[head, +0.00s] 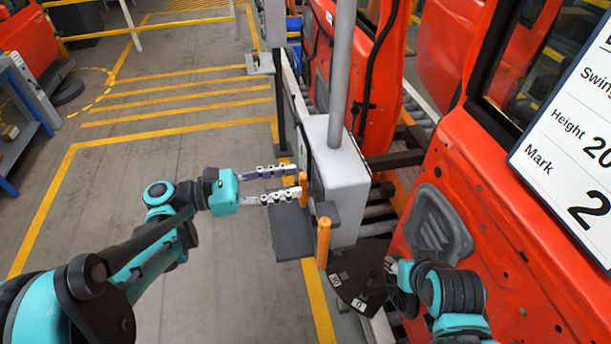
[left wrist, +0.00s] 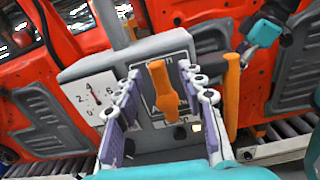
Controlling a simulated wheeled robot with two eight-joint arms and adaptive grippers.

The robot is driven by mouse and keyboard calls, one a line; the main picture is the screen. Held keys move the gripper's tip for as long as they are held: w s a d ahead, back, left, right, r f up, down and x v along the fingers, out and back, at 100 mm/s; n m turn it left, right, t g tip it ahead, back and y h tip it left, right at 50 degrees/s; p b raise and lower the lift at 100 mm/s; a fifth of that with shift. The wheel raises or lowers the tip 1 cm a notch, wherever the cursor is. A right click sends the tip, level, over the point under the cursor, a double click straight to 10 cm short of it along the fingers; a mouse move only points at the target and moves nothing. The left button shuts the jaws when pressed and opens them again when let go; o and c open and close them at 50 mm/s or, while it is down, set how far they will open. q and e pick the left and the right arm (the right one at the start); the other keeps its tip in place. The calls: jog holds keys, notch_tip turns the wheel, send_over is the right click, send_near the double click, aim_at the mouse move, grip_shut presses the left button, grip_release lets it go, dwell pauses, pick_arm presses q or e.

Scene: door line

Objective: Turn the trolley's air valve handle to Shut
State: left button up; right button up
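The orange valve handle (left wrist: 163,85) is on the face of a grey box (head: 340,180). In the left wrist view it points roughly up and down over a dark-and-white label plate, whose words are too small to read. In the head view the handle (head: 303,187) shows at the tips of my left gripper (head: 292,186). My left gripper is open, with one finger on each side of the handle and gaps visible in the wrist view. My right gripper (head: 391,270) is at the lower right, beside the dark plate; its fingers are mostly hidden.
A second orange lever (head: 323,242) stands beside the box, above a dark plate (head: 357,285) with number labels. A dial gauge (left wrist: 90,97) is on the box's left in the wrist view. A red door (head: 480,220) stands at right.

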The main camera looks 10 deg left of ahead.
aim_at(303, 191)
pick_arm(q)
jog(key=x, duration=0.4)
jog(key=shift+a, duration=0.15)
jog(key=shift+c, duration=0.7)
grip_shut()
jog(key=m, duration=0.1)
jog(key=s+m, duration=0.1)
jog(key=m+b, duration=0.1)
jog(key=shift+s+d+f, duration=0.15)
jog(key=shift+d+f, duration=0.1)
jog(key=m, duration=0.1)
jog(key=s+m, duration=0.1)
jog(key=shift+d+f+m+b, duration=0.15)
jog(key=shift+d+m+b, duration=0.05)
jog(key=shift+m+b, duration=0.1)
jog(key=shift+o, duration=0.7)
grip_release()
